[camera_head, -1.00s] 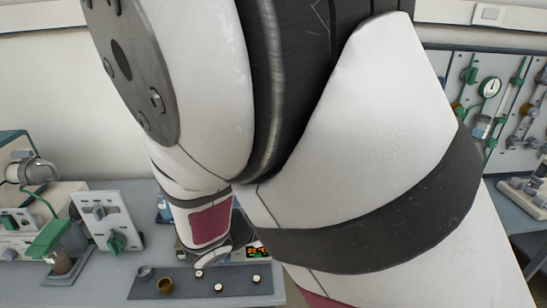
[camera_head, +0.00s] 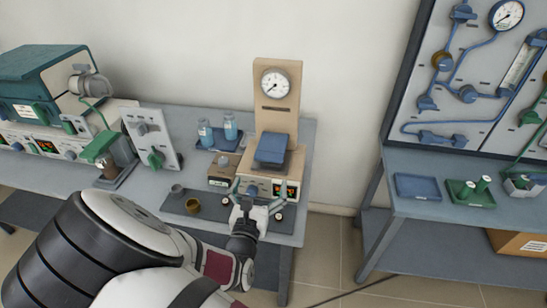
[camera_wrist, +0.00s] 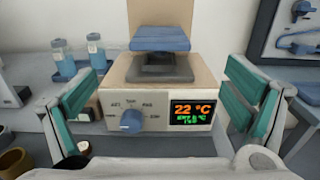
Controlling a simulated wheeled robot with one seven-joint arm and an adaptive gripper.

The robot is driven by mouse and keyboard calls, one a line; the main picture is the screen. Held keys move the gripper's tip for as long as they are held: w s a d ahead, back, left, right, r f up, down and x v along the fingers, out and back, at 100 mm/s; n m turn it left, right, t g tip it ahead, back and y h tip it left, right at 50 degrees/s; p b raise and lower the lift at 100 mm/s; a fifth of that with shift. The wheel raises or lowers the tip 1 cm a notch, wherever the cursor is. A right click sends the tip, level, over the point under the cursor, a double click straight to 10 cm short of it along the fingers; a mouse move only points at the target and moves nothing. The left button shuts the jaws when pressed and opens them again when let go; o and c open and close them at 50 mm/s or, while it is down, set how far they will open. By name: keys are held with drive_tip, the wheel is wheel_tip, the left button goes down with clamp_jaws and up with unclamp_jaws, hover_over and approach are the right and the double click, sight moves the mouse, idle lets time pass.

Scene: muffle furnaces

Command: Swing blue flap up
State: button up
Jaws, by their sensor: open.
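The blue flap (camera_head: 271,148) is a flat slab at the front of a tan upright device (camera_head: 277,95) with a round dial. In the wrist view the flap (camera_wrist: 161,38) sits above a dark grey plate (camera_wrist: 160,68), with a gap between them. Below is the device's front panel, with a blue knob (camera_wrist: 130,121) and a lit display (camera_wrist: 194,113) reading 22 °C. My gripper (camera_head: 259,187) is open and empty, in front of the device and below the flap. Its green-padded fingers (camera_wrist: 158,96) stand apart on either side of the panel.
A dark mat (camera_head: 178,206) with small cups lies in front. A white switch panel (camera_head: 152,135) is further left. A second bench (camera_head: 420,208) stands right, across a floor gap.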

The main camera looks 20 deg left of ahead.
sight(268, 159)
drive_tip(key=b+x, duration=0.4)
drive_tip(key=x, duration=0.7)
drive_tip(key=shift+w+b, duration=0.2)
drive_tip(key=shift+b, duration=0.15)
drive_tip(key=c, duration=1.7)
drive_tip(key=shift+r, duration=0.1)
drive_tip(key=shift+s+r, duration=0.1)
